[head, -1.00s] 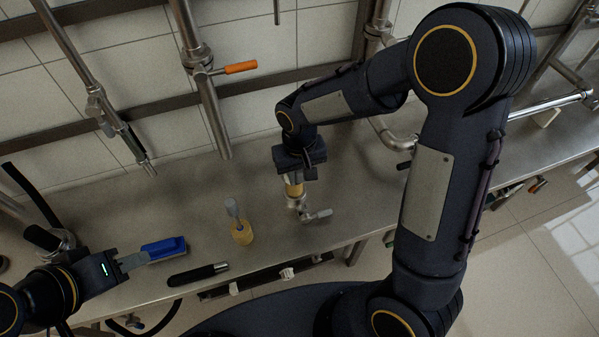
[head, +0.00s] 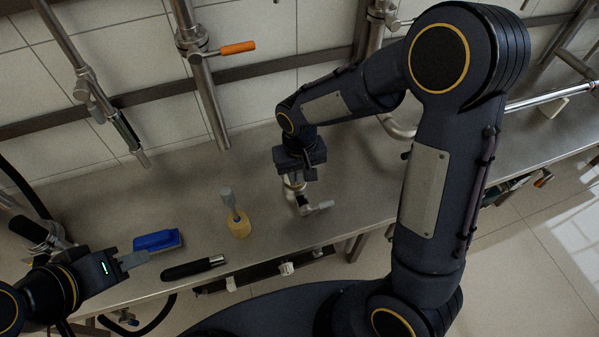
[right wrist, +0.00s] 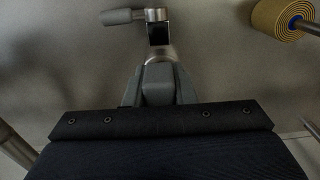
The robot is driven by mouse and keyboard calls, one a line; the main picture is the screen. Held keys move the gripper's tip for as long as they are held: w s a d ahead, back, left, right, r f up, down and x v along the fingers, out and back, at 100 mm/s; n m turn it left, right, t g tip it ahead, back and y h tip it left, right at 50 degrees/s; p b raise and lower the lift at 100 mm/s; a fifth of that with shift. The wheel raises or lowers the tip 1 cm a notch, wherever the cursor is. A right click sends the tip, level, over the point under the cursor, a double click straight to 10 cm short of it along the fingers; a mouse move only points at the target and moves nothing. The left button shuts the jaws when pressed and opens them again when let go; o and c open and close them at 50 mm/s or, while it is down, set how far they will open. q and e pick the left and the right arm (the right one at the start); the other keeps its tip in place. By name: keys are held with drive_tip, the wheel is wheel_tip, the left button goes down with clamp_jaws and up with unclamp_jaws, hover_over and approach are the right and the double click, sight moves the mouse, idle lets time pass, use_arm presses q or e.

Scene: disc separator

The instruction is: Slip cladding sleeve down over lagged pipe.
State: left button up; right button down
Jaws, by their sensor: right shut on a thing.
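My right gripper (head: 296,172) is low over the bench and shut on a shiny steel piece that looks like the cladding sleeve. In the right wrist view the grey fingers (right wrist: 158,80) close around its rounded steel rim (right wrist: 159,59). Below it in the head view is a steel fitting (head: 303,206) with a grey lever (head: 321,206). The lagged pipe is mostly hidden under the gripper; I cannot tell how far the sleeve covers it. My left gripper (head: 134,260) is beside a blue brush-like block (head: 157,240); its finger gap is not clear.
A black-handled tool (head: 194,267) lies near the front edge. Wall pipes, one with an orange lever (head: 238,48), rise behind. The steel bench (head: 215,190) is bare between them.

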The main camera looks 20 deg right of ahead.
drive_tip(key=shift+f+b, duration=0.95)
drive_tip(key=shift+f, duration=0.35)
drive_tip(key=shift+f+b, duration=0.35)
drive_tip(key=c, duration=1.1)
unclamp_jaws()
wheel_tip(320, 180, up, 8)
drive_tip(key=shift+f, duration=0.1)
